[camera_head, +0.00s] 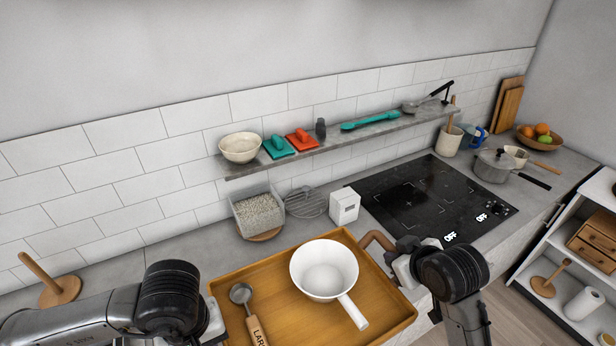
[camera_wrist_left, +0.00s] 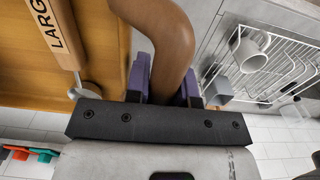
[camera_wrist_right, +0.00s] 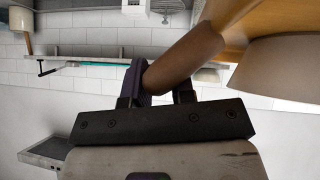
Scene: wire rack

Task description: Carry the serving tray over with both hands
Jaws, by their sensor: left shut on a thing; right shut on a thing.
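The wooden serving tray (camera_head: 285,325) is at the front middle of the head view, looking roughly level. On it are a white saucepan (camera_head: 324,269) and a metal scoop (camera_head: 253,325) with a lettered wooden handle. My right gripper (camera_head: 400,262) is shut on the tray's brown right handle (camera_head: 376,239); the handle also crosses the jaws in the right wrist view (camera_wrist_right: 185,55). My left gripper (camera_wrist_left: 164,80) is shut on the brown left handle (camera_wrist_left: 162,28), which my arm hides in the head view. I cannot tell whether the tray touches the counter.
Behind the tray stand a white box (camera_head: 344,206), a bin of grains (camera_head: 257,214) and a black cooktop (camera_head: 425,200). A wall shelf (camera_head: 340,142) holds a bowl and tools. A wooden peg stand (camera_head: 58,290) is at left. A dish rack (camera_wrist_left: 268,65) shows in the left wrist view.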

